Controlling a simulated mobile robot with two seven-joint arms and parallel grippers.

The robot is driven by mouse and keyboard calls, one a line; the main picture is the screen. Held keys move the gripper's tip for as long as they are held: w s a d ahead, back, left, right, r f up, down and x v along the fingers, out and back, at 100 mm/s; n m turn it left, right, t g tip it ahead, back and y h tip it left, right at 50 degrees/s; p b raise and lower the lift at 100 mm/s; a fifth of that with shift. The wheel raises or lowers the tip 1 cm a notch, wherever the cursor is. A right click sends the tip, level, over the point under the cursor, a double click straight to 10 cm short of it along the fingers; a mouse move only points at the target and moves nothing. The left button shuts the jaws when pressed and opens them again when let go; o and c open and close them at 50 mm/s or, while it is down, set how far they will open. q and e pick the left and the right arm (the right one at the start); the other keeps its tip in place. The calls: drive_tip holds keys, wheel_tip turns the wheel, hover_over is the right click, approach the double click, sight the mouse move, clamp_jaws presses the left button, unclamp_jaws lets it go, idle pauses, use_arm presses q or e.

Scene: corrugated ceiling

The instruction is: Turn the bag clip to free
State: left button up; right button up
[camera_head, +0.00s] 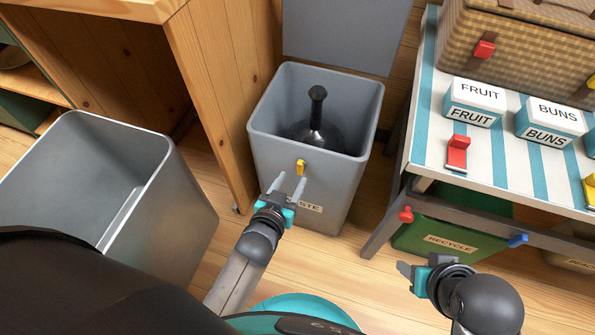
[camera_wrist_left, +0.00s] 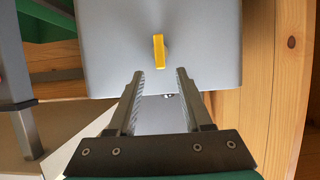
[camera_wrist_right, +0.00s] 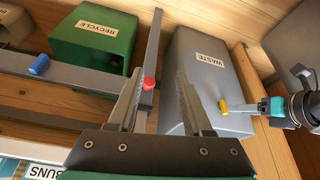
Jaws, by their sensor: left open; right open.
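A small yellow clip (camera_head: 300,167) stands upright on the front of the grey waste bin (camera_head: 360,145), near its rim. It also shows in the left wrist view (camera_wrist_left: 158,52), as an upright bar on the plain grey wall, and in the right wrist view (camera_wrist_right: 223,106). My left gripper (camera_head: 290,185) is open in front of the bin. In the left wrist view its fingertips (camera_wrist_left: 159,76) straddle the clip's line, but the clip appears beyond them, not between them. My right gripper (camera_head: 408,274) is open and empty, low beside the table leg.
A dark round-bodied, long-necked object (camera_head: 317,125) stands in the waste bin. An open grey bin (camera_head: 75,180) is at left. The striped table (camera_head: 425,120) at right has a red knob (camera_head: 406,215) and blue knob (camera_head: 517,240); the green recycle bin (camera_head: 415,240) is beneath.

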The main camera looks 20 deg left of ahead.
sight(299, 167)
use_arm(q)
drive_tip(key=b+x, duration=0.2)
drive_tip(key=x, duration=0.2)
drive_tip(key=shift+f, duration=0.1)
drive_tip(key=shift+b+x, duration=0.35)
drive_tip(key=shift+x, duration=0.4)
use_arm(e)
drive_tip(key=w+a+t+y, duration=0.2)
drive_tip(key=w+a+t, duration=0.2)
drive_tip(key=a, duration=0.1)
drive_tip(key=shift+w+a+n, duration=0.2)
drive_tip(key=shift+w+n, duration=0.05)
drive_tip(key=shift+n, duration=0.05)
drive_tip(key=shift+r, duration=0.1)
use_arm(q)
drive_tip(key=shift+c, duration=0.2)
clamp_jaws()
